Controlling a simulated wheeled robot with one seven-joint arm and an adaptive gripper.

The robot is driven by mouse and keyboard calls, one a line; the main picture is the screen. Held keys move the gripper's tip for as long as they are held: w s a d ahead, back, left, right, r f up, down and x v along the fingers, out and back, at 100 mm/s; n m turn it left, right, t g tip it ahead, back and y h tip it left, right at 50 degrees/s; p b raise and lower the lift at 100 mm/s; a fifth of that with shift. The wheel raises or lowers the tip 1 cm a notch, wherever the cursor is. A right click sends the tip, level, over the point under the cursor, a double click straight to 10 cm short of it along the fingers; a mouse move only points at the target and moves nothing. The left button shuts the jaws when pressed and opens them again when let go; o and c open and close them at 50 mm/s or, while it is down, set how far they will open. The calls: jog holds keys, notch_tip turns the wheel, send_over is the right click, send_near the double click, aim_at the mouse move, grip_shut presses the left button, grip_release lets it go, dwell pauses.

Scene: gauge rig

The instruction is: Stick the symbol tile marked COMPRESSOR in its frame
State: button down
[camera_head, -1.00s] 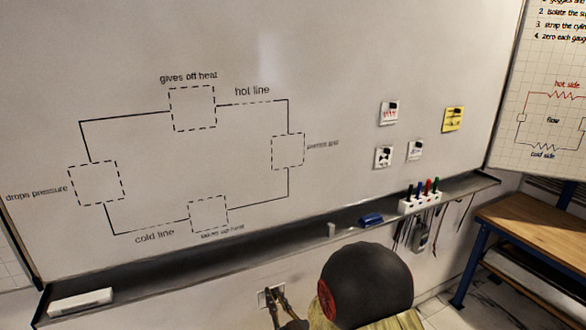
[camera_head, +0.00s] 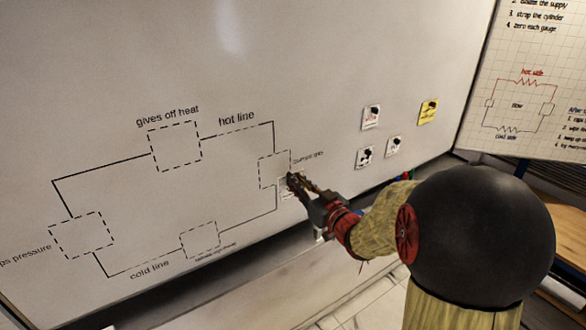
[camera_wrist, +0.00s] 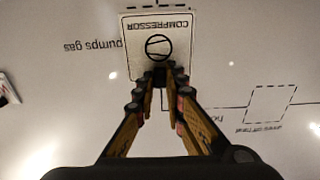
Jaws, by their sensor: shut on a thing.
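My gripper (camera_head: 294,180) is shut on the white COMPRESSOR tile (camera_wrist: 160,25), which has a black circle symbol. In the wrist view its lettering is upside down, the same way round as the board's "pumps gas" label, so it is upright to the board. The dashed "pumps gas" frame (camera_head: 262,170) is at the right of the drawn loop. In the head view the tile (camera_head: 287,190) overlaps the frame's lower right. In the wrist view it hides most of the frame, with a dashed edge (camera_wrist: 155,6) beyond it. I cannot tell whether it touches the board.
Three white tiles (camera_head: 371,116) and a yellow tile (camera_head: 428,111) are on the whiteboard to the right. The other dashed frames (camera_head: 175,146) are empty. A pen tray (camera_head: 190,290) runs below the board. A paper chart (camera_head: 515,105) hangs at the right.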

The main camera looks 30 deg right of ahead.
send_near(275, 160)
jog(key=shift+w+a+p, duration=0.15)
jog(key=shift+w+p, duration=0.15)
jog(key=shift+w, duration=2.15)
jog(key=shift+w+b, duration=0.45)
jog(key=shift+w, duration=0.3)
dwell(0.4)
jog(key=c, duration=1.8)
grip_release()
jog(key=shift+o, duration=0.4)
jog(key=o, duration=0.4)
jog(key=shift+o, duration=0.5)
jog(key=shift+s, duration=0.15)
